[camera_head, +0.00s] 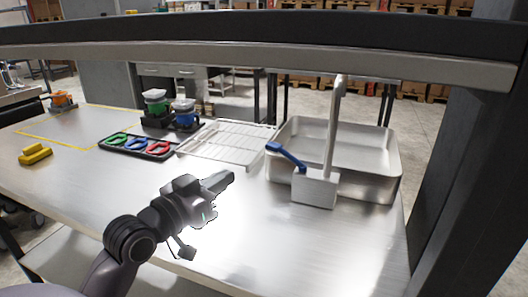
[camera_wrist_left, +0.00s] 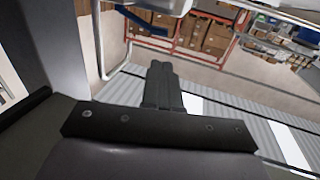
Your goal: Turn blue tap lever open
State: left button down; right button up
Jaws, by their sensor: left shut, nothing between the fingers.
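The blue tap lever (camera_head: 287,157) sticks out to the left and slightly up from the grey tap block (camera_head: 316,189). A tall grey spout post (camera_head: 334,125) rises from the block, which stands at the near side of a metal basin (camera_head: 384,160). My left gripper (camera_head: 231,176) is shut and empty above the table, left of the lever and nearer to me, apart from it. Its shut fingers also show in the left wrist view (camera_wrist_left: 161,72). A blue bar at the top of that view looks like the lever (camera_wrist_left: 146,22). My right gripper is not in view.
A wire rack (camera_head: 228,143) lies left of the basin. A yellow block (camera_head: 35,154) lies at far left. A dark beam (camera_head: 250,35) crosses above. The table front is clear.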

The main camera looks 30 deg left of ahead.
aim_at(270, 148)
pick_arm(q)
jog(key=w, duration=0.4)
jog(key=w+p, duration=0.1)
jog(key=w, duration=0.8)
jog(key=shift+w+d, duration=0.2)
jog(key=shift+d, duration=0.05)
